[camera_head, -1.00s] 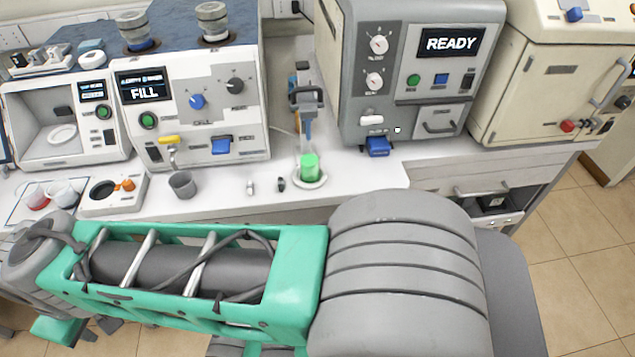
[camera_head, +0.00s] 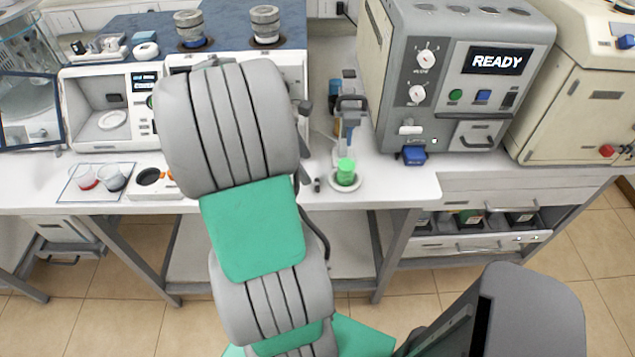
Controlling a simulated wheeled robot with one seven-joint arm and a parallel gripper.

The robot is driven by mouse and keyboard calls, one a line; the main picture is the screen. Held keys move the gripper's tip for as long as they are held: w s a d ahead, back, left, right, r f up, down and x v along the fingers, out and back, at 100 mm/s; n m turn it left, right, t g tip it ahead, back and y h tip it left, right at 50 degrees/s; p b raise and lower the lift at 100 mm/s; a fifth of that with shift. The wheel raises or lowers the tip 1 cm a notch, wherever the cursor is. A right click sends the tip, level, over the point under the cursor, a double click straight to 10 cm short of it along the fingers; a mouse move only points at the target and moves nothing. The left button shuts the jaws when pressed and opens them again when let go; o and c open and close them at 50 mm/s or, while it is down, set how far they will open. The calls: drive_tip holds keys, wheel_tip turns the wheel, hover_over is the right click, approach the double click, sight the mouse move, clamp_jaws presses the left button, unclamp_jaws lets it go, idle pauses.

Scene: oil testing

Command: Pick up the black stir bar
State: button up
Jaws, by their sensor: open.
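A small dark upright piece, which looks like the black stir bar (camera_head: 317,185), stands on the white bench top just left of the small dish with the green beaker (camera_head: 346,171). It is too small to show detail. My arm rises from the bottom of the picture and covers the bench just left of it.
A blue-and-grey stand (camera_head: 350,115) is behind the green beaker. The grey READY machine (camera_head: 460,75) stands to the right. A tray with two small dishes (camera_head: 70,190) lies at left. The bench front (camera_head: 415,190) is clear right of the beaker.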

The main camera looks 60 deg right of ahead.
sight(316, 183)
drive_tip(key=x, duration=0.7)
drive_tip(key=shift+w, duration=0.15)
drive_tip(key=c, duration=1.4)
